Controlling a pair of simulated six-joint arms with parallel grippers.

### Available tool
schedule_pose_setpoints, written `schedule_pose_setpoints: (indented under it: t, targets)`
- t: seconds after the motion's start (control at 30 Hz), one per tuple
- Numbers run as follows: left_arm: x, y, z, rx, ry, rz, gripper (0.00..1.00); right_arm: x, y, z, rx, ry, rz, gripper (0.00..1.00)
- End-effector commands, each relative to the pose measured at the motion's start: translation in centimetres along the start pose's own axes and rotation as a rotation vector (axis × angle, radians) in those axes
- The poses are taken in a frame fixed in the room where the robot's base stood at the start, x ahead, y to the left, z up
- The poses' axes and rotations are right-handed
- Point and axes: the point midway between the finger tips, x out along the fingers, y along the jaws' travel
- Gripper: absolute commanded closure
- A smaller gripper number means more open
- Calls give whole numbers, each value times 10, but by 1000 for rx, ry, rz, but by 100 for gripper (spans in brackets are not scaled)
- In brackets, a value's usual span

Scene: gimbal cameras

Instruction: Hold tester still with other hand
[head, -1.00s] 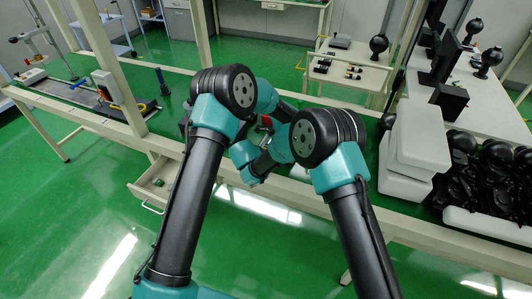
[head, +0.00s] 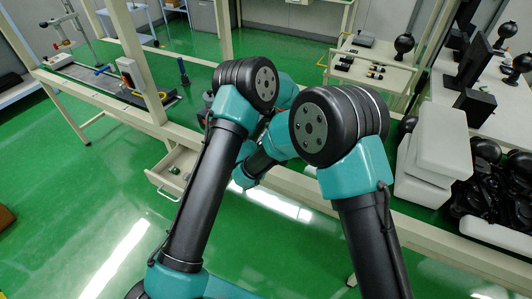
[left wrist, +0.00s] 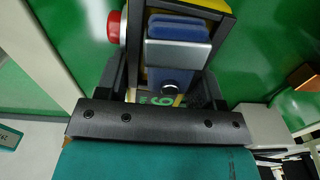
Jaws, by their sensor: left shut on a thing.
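In the left wrist view, my left gripper (left wrist: 170,72) is shut around the tester, a boxy device with a dark frame, yellow parts and a blue-and-grey block (left wrist: 178,42). A red round button (left wrist: 114,27) sticks out on its left side. A greenish number panel (left wrist: 162,99) shows low on it, close to the gripper's black crossbar. In the head view, both grippers and the tester are hidden behind my arms' elbows and teal links. My right gripper shows in neither current view.
A pale bench runs across the head view, with an open drawer (head: 172,174) left of my arms. White blocks (head: 436,143) and black objects (head: 490,185) stand at the right. A slim upright post (head: 183,72) stands on the bench left of my arms.

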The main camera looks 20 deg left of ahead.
Motion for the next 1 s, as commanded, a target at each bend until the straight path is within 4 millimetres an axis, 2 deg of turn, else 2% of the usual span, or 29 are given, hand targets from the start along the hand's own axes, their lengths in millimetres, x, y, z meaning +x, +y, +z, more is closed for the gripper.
schedule_pose_setpoints:
  t: [0.47,0.5,0.77,1.0]
  targets:
    - [1,0,-1,1,1,-2,61,0,0,0,0,0,0,100]
    - [1,0,-1,1,1,-1,35,0,0,0,0,0,0,100]
    - [0,0,-1,1,1,-1,10,0,0,0,0,0,0,100]
    - [0,0,0,1,0,-1,9,0,0,0,0,0,0,100]
